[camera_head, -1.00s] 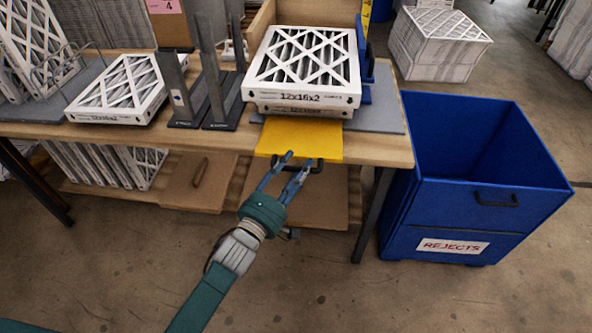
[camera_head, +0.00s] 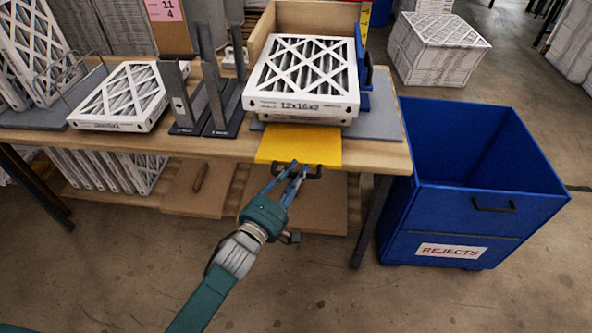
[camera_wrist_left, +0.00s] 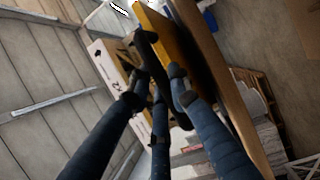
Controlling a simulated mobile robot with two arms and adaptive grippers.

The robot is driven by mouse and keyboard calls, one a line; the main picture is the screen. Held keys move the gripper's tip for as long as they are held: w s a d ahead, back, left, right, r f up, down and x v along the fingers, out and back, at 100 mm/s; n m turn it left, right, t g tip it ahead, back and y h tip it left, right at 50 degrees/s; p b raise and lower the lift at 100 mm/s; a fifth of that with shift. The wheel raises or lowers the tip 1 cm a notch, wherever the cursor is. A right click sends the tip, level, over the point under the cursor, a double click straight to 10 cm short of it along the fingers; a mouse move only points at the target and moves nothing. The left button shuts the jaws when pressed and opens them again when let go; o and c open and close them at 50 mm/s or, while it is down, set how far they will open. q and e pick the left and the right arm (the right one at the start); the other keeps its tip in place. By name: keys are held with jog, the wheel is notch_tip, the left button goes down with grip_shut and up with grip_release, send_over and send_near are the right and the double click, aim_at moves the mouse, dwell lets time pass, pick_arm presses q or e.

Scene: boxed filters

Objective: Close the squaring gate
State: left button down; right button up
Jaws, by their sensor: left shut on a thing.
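The squaring gate is a yellow panel (camera_head: 300,145) with a black handle (camera_head: 314,173) at the table's front edge, before a stack of white-framed filters (camera_head: 303,78) marked 12x16x2. I cannot tell the panel's exact tilt. My left gripper (camera_head: 296,172) reaches up from below and is shut on the handle, its fingers close together. In the left wrist view the fingers (camera_wrist_left: 160,88) meet at the dark handle beside the yellow panel (camera_wrist_left: 168,38). The filter's printed side (camera_wrist_left: 106,62) shows there to the left. The finger contact is partly hidden. My right gripper is not in view.
A blue rejects bin (camera_head: 470,215) stands right of the wooden table (camera_head: 384,153). Dark upright plates (camera_head: 212,95) and another filter (camera_head: 122,95) are left of the stack. A lower shelf (camera_head: 195,190) is under the tabletop. Floor in front is clear.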

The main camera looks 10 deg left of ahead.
pick_arm(q)
jog(key=shift+w+a+r+n+g+y+p, duration=0.15)
jog(key=shift+w+r+g+p, duration=0.2)
jog(key=shift+w+r+p, duration=1.35)
jog(key=shift+w+d+r+n+g+y+p, duration=0.1)
jog(key=shift+w+r+g+p, duration=0.35)
jog(key=shift+r+p, duration=2.4)
jog(key=shift+w+a+r+n+g+y+p, duration=0.25)
jog(key=shift+w+r+p, duration=0.8)
jog(key=shift+r+p, duration=1.2)
jog(key=shift+d+f+p, duration=0.2)
jog(key=shift+f+p, duration=0.15)
jog(key=shift+p, duration=0.05)
jog(key=c, duration=1.6)
grip_release()
jog(key=shift+o, duration=0.2)
jog(key=shift+s, duration=0.2)
jog(key=v, duration=1.1)
jog(key=shift+s+a, duration=0.25)
